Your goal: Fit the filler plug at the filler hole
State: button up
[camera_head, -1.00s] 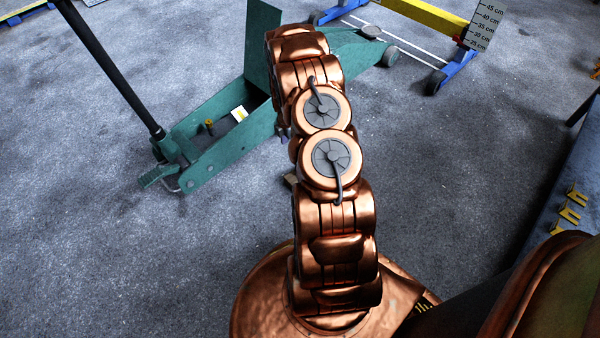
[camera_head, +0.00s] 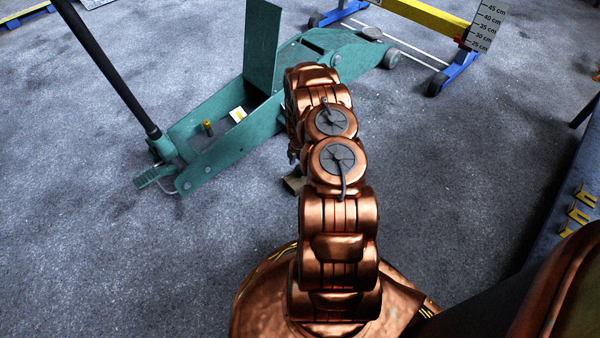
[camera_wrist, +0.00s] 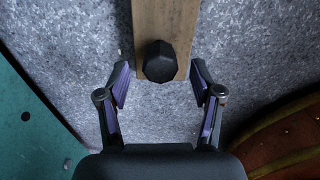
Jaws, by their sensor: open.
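A black faceted plug (camera_wrist: 160,62), seemingly the filler plug, stands on a wooden strip (camera_wrist: 166,20) in the wrist view. My gripper (camera_wrist: 160,80) is open, its two fingers spread on either side of the strip's near end, with the plug between and slightly beyond the fingertips; neither finger appears to touch it. In the head view the strip's end (camera_head: 293,185) shows beside my arm, which hides the plug and most of the gripper. The green trolley jack (camera_head: 235,145) lies to the left. A small brass-coloured upright fitting (camera_head: 207,127) stands in its open frame; I cannot make out the filler hole.
The jack's black handle (camera_head: 108,65) leans up to the left, and a green upright plate (camera_head: 262,45) rises from its frame. A yellow-and-blue stand (camera_head: 430,18) is at the back. A blue bench with yellow brackets (camera_head: 580,205) is right. Grey floor between is clear.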

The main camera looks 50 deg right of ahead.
aim_at(299, 170)
notch_tip(299, 170, down, 3)
jog(key=shift+d+f+b, duration=0.1)
jog(key=shift+b, duration=0.4)
jog(key=shift+c, duration=0.3)
jog(key=c, duration=1.2)
